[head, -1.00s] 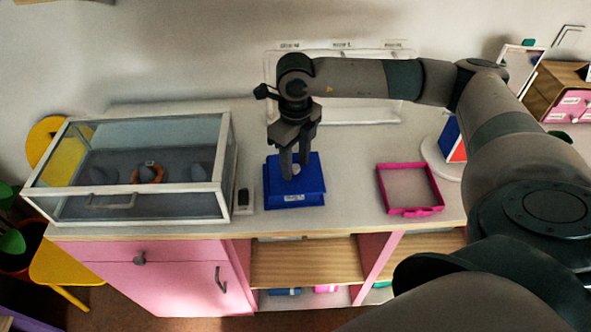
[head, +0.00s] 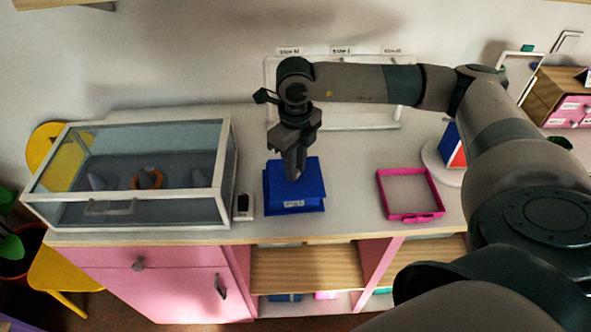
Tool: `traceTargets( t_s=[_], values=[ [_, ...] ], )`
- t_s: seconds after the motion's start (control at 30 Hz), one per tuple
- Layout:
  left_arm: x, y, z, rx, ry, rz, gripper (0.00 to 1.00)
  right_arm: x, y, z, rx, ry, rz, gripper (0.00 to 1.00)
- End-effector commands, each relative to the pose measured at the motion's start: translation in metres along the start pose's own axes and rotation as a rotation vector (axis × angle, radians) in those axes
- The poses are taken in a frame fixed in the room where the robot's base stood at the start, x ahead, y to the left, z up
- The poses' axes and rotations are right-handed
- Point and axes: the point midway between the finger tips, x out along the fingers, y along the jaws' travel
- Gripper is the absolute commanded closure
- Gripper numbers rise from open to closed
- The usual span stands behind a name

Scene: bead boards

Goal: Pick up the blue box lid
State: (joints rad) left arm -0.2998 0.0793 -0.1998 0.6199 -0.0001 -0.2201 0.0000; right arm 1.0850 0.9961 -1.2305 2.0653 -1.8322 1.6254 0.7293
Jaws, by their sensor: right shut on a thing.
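The blue box with its blue lid (head: 311,182) sits on the pale counter, in the middle of the head view. A small white label shows on its front side. My right gripper (head: 293,175) points down over the lid's middle, with its fingers close together. It is shut on the blue box lid's knob, which the fingers hide. The lid still appears to rest level on the box. My left gripper is not in view.
A glass display case (head: 130,170) stands to the left, with a small black-and-white item (head: 243,207) between it and the box. An open pink tray (head: 410,194) lies to the right. A white rack (head: 345,119) stands behind. Bare counter lies between box and tray.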

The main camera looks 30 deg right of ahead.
Motion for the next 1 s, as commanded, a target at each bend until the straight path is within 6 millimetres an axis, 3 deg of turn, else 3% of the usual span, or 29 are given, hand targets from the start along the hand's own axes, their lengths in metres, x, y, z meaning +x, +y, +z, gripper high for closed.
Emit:
traceTargets(
  t_s=[0.3, 0.7, 0.87, 1.0],
  values=[
    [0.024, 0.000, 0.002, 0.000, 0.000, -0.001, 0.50, -0.033, 0.000, 0.001, -0.002, -0.006, -0.001, 1.00],
    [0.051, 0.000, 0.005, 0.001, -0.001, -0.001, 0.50, -0.079, 0.029, -0.069, -0.005, -0.004, -0.002, 1.00],
    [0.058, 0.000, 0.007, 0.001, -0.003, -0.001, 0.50, -0.094, 0.037, -0.091, -0.002, -0.004, -0.002, 1.00],
    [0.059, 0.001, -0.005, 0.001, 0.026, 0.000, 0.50, -0.103, 0.042, -0.102, -0.001, -0.002, -0.002, 1.00]
  ],
)
